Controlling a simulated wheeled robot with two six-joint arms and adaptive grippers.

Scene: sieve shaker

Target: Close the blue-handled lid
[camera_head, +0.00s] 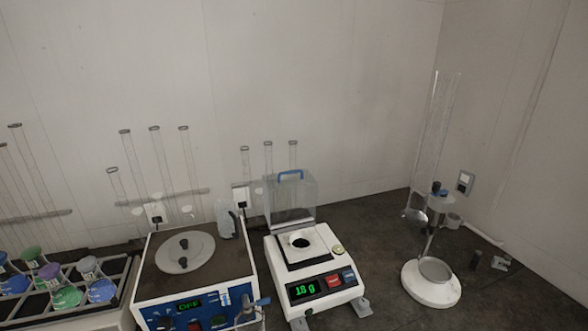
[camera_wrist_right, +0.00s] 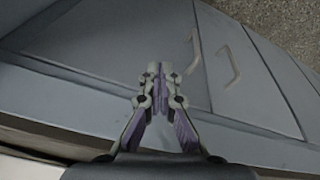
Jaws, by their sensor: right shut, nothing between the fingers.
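The clear lid (camera_head: 291,202) with its blue handle (camera_head: 290,175) stands upright, open, at the back of the white balance (camera_head: 310,270) in the head view. My right gripper (camera_wrist_right: 160,72) shows only in the right wrist view. It is shut and empty, in front of grey cabinet fronts with handles, away from the lid. My left gripper is not in the head view.
Left of the balance stands a blue-fronted shaker (camera_head: 200,265) with a round grey disc on top. A rack of stoppered flasks (camera_head: 125,285) is at the far left. A white-based stand (camera_head: 432,283) with a tall clear tube is at right. Dark counter is bare between balance and stand.

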